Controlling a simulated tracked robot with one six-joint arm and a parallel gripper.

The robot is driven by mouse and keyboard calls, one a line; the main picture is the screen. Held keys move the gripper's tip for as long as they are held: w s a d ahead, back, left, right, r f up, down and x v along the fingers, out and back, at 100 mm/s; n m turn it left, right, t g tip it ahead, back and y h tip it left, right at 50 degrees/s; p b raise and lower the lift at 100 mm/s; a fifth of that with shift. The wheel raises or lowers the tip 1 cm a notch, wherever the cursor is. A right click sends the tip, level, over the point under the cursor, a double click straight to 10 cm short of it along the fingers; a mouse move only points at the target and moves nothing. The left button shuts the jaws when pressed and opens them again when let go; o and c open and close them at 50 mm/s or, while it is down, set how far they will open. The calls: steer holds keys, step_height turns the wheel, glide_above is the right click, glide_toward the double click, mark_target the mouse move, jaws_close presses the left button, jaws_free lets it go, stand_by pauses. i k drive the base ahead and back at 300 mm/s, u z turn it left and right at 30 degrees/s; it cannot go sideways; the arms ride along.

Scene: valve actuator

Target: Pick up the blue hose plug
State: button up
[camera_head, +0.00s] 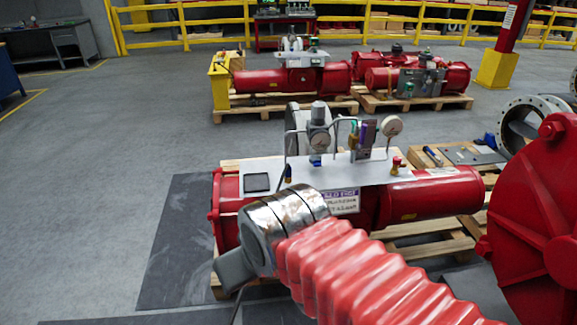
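My arm comes in from the lower right in a red ribbed sleeve with a silver cuff. My gripper (236,268) shows only as a grey part at the arm's end, in front of the valve actuator (430,195). Its fingertips cannot be made out, nor whether it holds anything. I cannot tell for sure which item is the blue hose plug. Small blue parts show on the actuator's gauge assembly (319,142) and a dark blue one stands at the panel's left (288,173). A blue-tipped tool (432,156) lies on the pallet behind.
The red actuator with its grey top panel (375,168) rests on a wooden pallet (440,240). A large red flanged body (540,215) stands close at the right. More actuators (290,82) sit behind. Open floor (90,190) lies to the left.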

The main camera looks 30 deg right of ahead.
mark_target(288, 174)
steer(key=z, duration=0.15)
steer(key=i, duration=1.35)
steer(key=z, duration=0.15)
